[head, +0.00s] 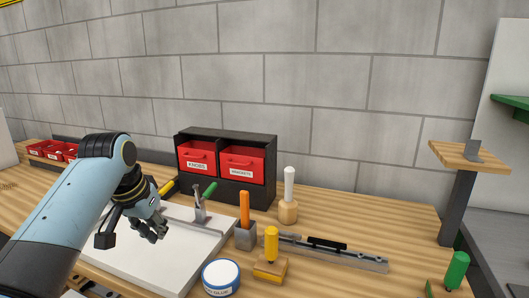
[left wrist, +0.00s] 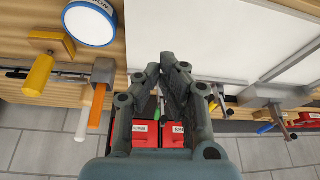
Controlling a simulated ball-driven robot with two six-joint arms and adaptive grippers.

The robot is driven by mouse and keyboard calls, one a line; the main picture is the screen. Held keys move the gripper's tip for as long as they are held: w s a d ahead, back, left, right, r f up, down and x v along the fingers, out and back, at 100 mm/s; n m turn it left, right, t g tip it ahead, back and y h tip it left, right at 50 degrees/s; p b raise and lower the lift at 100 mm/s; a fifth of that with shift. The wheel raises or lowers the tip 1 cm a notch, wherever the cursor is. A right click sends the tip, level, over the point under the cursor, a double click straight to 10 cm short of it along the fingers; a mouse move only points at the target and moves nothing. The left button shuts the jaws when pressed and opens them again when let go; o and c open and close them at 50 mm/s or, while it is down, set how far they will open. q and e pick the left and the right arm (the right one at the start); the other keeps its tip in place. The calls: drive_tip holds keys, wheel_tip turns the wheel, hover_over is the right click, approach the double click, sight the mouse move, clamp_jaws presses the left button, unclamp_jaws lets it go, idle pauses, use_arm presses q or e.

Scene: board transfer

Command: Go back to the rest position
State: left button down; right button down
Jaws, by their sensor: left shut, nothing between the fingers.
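My left gripper (head: 150,230) is in the head view at the left, above the white board (head: 150,268) on the wooden bench. Its dark fingers look closed together with nothing between them. In the left wrist view my left gripper (left wrist: 166,62) also shows its fingers close together and empty, with the white board (left wrist: 215,35) beyond them to the right. My right gripper is in neither view.
A black cabinet with red drawers (head: 242,163) stands behind the board. A grey clamp (head: 200,207), an orange-handled tool (head: 244,208), a round blue-rimmed tin (head: 221,276) and a yellow-handled tool (head: 271,243) stand nearby. A post with a wooden shelf (head: 466,154) is at right.

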use_arm(q)
drive_tip(key=s+a+f+n+y, duration=0.1)
drive_tip(key=s+a+f, duration=0.15)
drive_tip(key=s, duration=0.55)
drive_tip(key=s+a+f, duration=0.1)
drive_tip(key=s+f, duration=0.2)
drive_tip(key=s, duration=0.5)
drive_tip(key=s+r, duration=0.2)
drive_tip(key=s, duration=0.8)
drive_tip(key=s+r, duration=0.2)
drive_tip(key=s, duration=0.7)
drive_tip(key=a+f+g+b, duration=0.25)
drive_tip(key=f+b, duration=0.55)
drive_tip(key=f, duration=2.4)
drive_tip(key=s+a+f+b, duration=0.1)
drive_tip(key=s+f+b, duration=0.3)
drive_tip(key=s+f, duration=0.6)
drive_tip(key=s+a+f+n+b, duration=0.1)
drive_tip(key=s+f+b, duration=0.3)
drive_tip(key=s+f, duration=0.6)
wheel_tip(320, 180, down, 7)
drive_tip(key=shift+s+r+g+y, duration=0.2)
drive_tip(key=shift+g+y, duration=0.1)
drive_tip(key=shift+g, duration=0.05)
